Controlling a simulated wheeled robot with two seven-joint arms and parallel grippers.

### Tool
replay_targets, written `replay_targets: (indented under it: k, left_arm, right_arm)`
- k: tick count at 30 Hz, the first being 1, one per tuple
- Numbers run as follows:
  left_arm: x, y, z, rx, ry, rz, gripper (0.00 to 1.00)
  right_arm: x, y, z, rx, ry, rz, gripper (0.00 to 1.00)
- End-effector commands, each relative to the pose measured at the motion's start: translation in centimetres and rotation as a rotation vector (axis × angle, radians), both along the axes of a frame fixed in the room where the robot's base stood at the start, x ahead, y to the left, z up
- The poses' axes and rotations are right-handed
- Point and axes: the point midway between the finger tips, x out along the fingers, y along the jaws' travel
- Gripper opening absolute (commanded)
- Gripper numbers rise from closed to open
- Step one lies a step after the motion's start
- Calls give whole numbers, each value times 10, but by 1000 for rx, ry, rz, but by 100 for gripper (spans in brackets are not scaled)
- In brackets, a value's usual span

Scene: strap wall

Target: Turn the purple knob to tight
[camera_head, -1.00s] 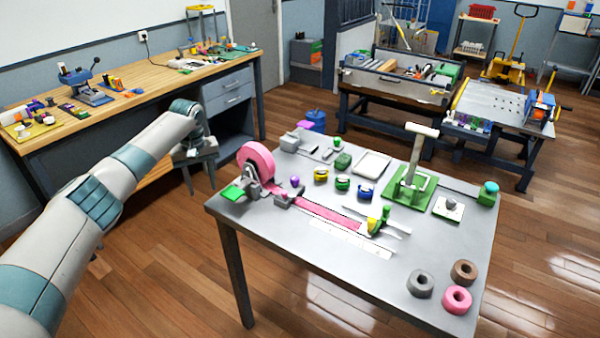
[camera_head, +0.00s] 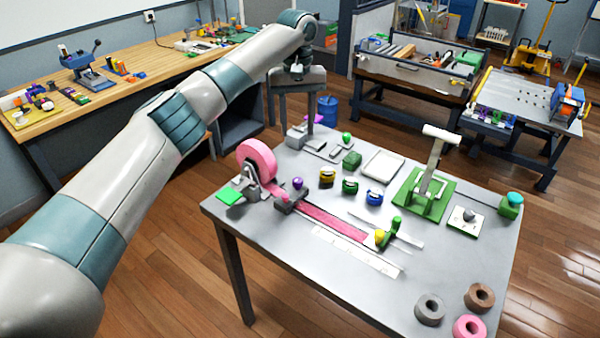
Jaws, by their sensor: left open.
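The purple knob (camera_head: 297,183) is a small round ball on top of a grey clamp block (camera_head: 291,198). The block sits across the pink strap (camera_head: 335,222) on the grey table (camera_head: 300,285), just right of the large pink roll (camera_head: 257,163). My left gripper (camera_head: 291,118) points down above the table's back left edge, behind and higher than the knob. Its two fingers are spread apart with nothing between them. It is clear of the knob. My right gripper is out of view. Any tight marking near the knob is too small to read.
Yellow, green and blue small parts (camera_head: 349,186) stand right of the knob. A green press with a tall post (camera_head: 432,165) stands further right. A green and yellow slider (camera_head: 386,234) sits at the strap's right end. Grey, brown and pink rings (camera_head: 430,309) lie at front right.

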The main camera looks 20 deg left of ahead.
Motion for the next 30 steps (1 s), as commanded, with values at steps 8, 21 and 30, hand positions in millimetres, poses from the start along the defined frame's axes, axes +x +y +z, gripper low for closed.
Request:
replay_targets:
  k: [8,21,30]
  left_arm:
    - [0,0,-2,-1,0,0,43]
    - [0,1,-47,1,3,1,43]
    - [0,1,-101,1,3,1,43]
  right_arm:
    - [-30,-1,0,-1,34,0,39]
    - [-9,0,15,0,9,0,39]
    - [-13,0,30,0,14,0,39]
